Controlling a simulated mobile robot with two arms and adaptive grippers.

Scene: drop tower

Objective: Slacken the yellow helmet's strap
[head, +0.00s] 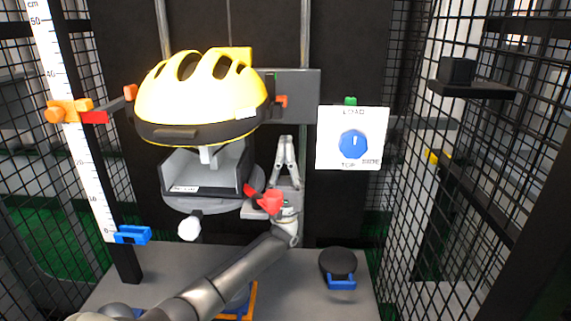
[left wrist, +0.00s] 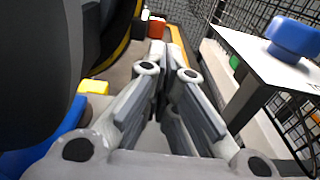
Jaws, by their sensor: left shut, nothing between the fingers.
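The yellow helmet (head: 200,90) sits on a grey headform mount (head: 205,165) in the head view, its dark rim facing me. I cannot make out its strap clearly. My left gripper (head: 286,140) points upward to the right of the mount, below and right of the helmet, apart from it. Its fingers are closed together with nothing between them. In the left wrist view my left gripper (left wrist: 162,52) has its tips converging, with a large dark rounded shape (left wrist: 40,70) close on the left. My right gripper does not show.
A white panel (head: 333,150) with a blue dial (head: 353,144) stands to the right. A red piece (head: 268,201) is near my left wrist. A scale post (head: 85,160) with orange slider (head: 70,111) is at left. A black disc (head: 338,263) lies on the base. Mesh walls enclose both sides.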

